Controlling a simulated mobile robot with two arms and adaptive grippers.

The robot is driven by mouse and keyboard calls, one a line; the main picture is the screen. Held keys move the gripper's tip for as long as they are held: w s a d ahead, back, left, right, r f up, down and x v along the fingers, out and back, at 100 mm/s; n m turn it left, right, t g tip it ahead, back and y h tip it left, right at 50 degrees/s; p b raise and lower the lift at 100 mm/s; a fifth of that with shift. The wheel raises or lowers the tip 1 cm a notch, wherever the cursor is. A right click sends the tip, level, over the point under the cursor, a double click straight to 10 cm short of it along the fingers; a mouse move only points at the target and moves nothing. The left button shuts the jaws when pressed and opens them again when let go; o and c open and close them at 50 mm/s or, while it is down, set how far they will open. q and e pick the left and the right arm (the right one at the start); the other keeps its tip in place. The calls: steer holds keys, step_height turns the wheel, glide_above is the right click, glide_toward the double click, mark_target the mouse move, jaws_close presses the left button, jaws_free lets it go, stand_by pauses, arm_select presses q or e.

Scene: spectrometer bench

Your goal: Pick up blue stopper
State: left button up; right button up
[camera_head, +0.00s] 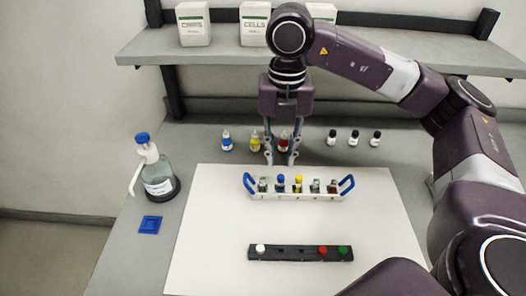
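The blue stopper (281,178) shows as a small blue top in the white rack (310,197) with blue end handles, left of a yellow stopper (299,179). My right gripper (281,160) points down just behind and above the rack, near the blue stopper. Its two fingers are apart, with nothing visible held between them. Whether the fingertips touch anything is too small to tell. My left gripper is not in view.
A black strip (285,254) in front holds white, red and green stoppers. A wash bottle (157,175) and blue square (150,224) are at left. Small bottles with blue (227,142), yellow (255,142) and red (283,143) contents stand behind. The white mat (215,225) has free room.

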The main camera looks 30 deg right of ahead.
mark_target(281, 176)
steer(key=shift+w+d, duration=0.15)
steer(key=shift+d, duration=0.15)
step_height(281, 176, down, 6)
steer(key=shift+d+p, duration=0.1)
steer(key=shift+p, duration=0.95)
steer(key=shift+f, duration=0.45)
steer(key=c, duration=0.4)
